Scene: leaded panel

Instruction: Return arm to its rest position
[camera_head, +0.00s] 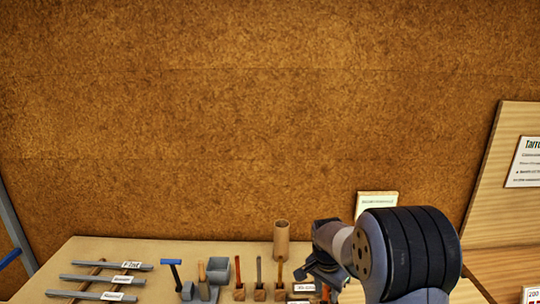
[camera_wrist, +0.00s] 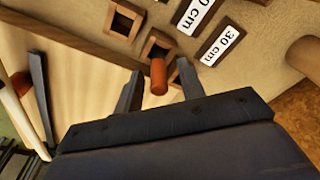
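My gripper (camera_wrist: 159,70) points down over the bench, its two dark fingers spread apart. An orange-red handle (camera_wrist: 158,78) shows between the fingers, with a visible gap on each side, so the gripper is open around or just above it. The handle stands at a square wooden holder (camera_wrist: 155,42). In the head view my gripper (camera_head: 312,270) hangs at the right part of the bench, partly hidden behind my own arm. The fingertips cannot be made out clearly there.
The bench (camera_head: 95,247) holds labelled grey bars (camera_head: 105,279), a blue-topped tool (camera_head: 171,263), several handles in wooden blocks (camera_head: 258,293) and a tan cylinder (camera_head: 281,240) near my gripper. A card (camera_head: 377,204) and a leaning board (camera_head: 490,200) stand right. The space above the bench's left is clear.

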